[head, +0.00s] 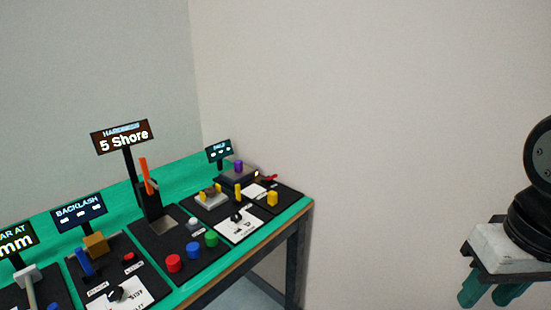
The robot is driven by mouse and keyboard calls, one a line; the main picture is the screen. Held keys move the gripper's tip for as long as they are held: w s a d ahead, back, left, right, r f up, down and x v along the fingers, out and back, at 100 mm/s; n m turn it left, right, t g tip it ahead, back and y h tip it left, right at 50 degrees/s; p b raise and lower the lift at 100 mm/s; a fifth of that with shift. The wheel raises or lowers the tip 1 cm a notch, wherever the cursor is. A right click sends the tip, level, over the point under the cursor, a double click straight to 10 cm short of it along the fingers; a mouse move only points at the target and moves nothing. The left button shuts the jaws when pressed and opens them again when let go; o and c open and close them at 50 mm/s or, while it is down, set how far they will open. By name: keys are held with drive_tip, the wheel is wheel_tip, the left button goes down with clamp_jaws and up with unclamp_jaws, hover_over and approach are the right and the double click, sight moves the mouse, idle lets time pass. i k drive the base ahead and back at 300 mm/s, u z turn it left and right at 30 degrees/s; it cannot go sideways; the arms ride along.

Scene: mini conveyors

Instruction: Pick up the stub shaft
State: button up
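My gripper (489,296) is at the lower right, in front of the bare wall and well away from the bench. Its two green fingers point down with a gap between them, and I see nothing held there. I cannot tell for sure which part is the stub shaft. A small purple cylinder (238,166) stands upright on a dark block at the far right station. A yellow peg (272,198) stands near the bench's right end. A pale rod (29,288) stands at the far left, partly cut off.
The green bench (184,172) carries several black stations. The hardness sign (122,136) stands tall over an orange lever (148,175). Red (174,263), blue (193,250) and green (211,238) knobs line its front. Space between bench and gripper looks clear.

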sight(239, 164)
drive_tip(key=z, duration=0.15)
drive_tip(key=i, duration=0.75)
drive_tip(key=u, duration=0.55)
drive_tip(key=i, duration=0.65)
drive_tip(key=u, duration=0.55)
